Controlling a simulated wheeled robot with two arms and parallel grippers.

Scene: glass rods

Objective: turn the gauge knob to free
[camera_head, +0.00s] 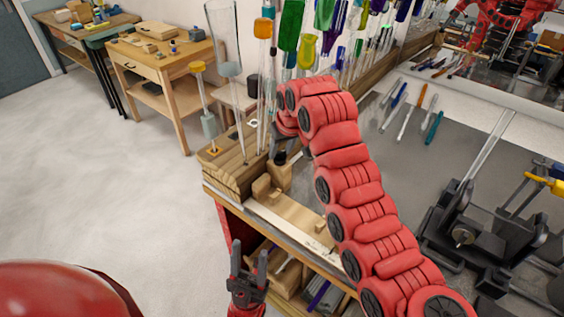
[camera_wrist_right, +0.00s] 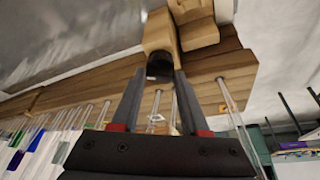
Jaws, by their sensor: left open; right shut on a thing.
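The gauge is a pale wooden fixture (camera_head: 290,215) on the front of the bench, with a wooden upright block (camera_head: 279,177). A small dark knob (camera_head: 280,158) sits on that block. In the right wrist view the dark knob (camera_wrist_right: 158,66) lies between the fingertips of my right gripper (camera_wrist_right: 160,78), against the rounded wooden block (camera_wrist_right: 159,33). My right gripper (camera_head: 281,150) is shut on the knob; its fingers are partly hidden by the red arm in the head view. Its marking cannot be read. My left gripper (camera_head: 247,268) is open and empty, low before the bench front.
A wooden rack (camera_head: 235,172) holds upright glass rods, close beside my right gripper. Coloured rods (camera_head: 325,30) hang behind. Pens and tools (camera_head: 405,118) lie on the grey bench top. A black clamp device (camera_head: 470,230) stands at right. Floor at left is clear.

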